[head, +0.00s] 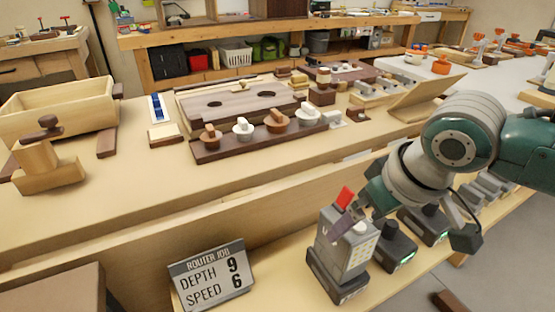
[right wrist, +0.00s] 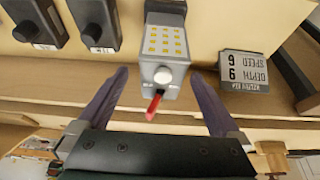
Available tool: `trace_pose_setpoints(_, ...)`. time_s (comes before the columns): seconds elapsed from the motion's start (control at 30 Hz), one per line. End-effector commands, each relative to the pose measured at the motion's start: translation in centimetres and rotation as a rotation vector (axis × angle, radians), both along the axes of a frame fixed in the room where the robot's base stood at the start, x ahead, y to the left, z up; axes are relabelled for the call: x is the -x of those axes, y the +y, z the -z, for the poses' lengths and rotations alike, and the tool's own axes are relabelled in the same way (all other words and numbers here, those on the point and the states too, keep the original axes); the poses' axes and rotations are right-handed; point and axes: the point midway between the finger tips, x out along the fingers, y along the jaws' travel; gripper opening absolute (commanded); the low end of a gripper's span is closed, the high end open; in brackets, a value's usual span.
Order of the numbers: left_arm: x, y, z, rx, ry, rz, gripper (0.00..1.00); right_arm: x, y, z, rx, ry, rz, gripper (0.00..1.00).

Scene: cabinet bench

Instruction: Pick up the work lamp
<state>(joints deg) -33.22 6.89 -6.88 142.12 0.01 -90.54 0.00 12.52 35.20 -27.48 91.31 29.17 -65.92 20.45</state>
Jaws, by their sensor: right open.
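The work lamp (head: 335,262) is a grey block with a panel of yellow squares and a red piece on top. It stands upright on the lower shelf at the front, on a dark base. In the right wrist view the lamp (right wrist: 165,42) lies between and beyond my open fingers, its red tip pointing toward the palm. My right gripper (head: 350,222) is at the lamp's top in the head view, partly covering it. In the right wrist view the right gripper (right wrist: 160,75) has a gap on both sides of the lamp. My left gripper is not in view.
Dark battery-like blocks (head: 395,250) stand close to the right of the lamp. A sign (head: 212,275) reading "Router job, depth 9, speed 6" stands to its left. The bench top (head: 130,215) above holds a wooden board with knobs, an open box and a hand plane.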

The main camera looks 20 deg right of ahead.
Motion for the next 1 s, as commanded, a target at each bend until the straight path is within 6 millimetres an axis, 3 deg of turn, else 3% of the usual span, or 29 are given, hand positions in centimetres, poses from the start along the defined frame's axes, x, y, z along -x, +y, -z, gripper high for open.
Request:
trace_pose_setpoints(0.23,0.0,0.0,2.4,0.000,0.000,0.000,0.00,-1.9,0.4,3.7,0.000,0.001,0.000,1.00)
trace_pose_setpoints(0.57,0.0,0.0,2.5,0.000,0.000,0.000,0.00,-2.2,0.4,4.2,0.001,0.000,-0.002,1.00)
trace_pose_setpoints(1.0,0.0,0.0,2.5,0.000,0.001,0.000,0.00,-2.2,0.4,4.2,0.001,0.000,-0.002,0.52)
